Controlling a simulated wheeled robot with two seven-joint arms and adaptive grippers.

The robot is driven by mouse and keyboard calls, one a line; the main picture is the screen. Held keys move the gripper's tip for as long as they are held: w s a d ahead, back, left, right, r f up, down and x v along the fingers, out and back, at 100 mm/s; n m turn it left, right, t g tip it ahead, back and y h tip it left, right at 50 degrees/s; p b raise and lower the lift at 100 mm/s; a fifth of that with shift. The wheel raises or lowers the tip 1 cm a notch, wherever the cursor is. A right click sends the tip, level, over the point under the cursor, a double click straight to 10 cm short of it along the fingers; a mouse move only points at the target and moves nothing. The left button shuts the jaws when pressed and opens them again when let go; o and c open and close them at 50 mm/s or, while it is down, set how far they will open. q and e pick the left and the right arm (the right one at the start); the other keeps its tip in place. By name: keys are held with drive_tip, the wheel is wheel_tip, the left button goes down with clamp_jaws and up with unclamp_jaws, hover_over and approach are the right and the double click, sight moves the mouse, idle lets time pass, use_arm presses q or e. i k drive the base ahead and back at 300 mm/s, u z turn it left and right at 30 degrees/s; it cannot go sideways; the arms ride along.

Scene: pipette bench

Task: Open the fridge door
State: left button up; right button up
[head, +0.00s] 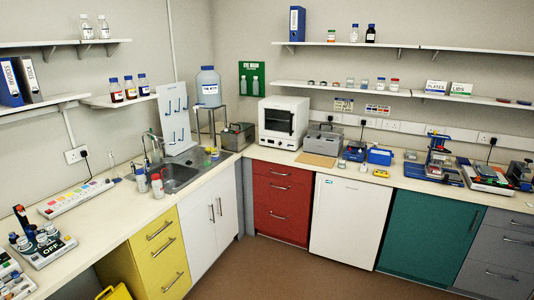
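A plain white under-counter door with a small green label at its top left, which looks like the fridge (346,220), stands below the worktop right of the middle in the head view. Its front is flush with its neighbours and it looks shut. No clear handle shows on it. Neither of my grippers is in view.
Red drawers (281,203) stand left of the white door and a teal cabinet (430,234) stands right of it. The brown floor (290,278) in front is clear. The worktop (400,180) above carries several instruments. A yellow object (115,292) shows at the bottom left.

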sight(349, 215)
drive_tip(key=u, duration=0.45)
drive_tip(key=i, duration=2.5)
drive_tip(key=z, duration=0.75)
drive_tip(key=i, duration=1.65)
drive_tip(key=z, duration=0.65)
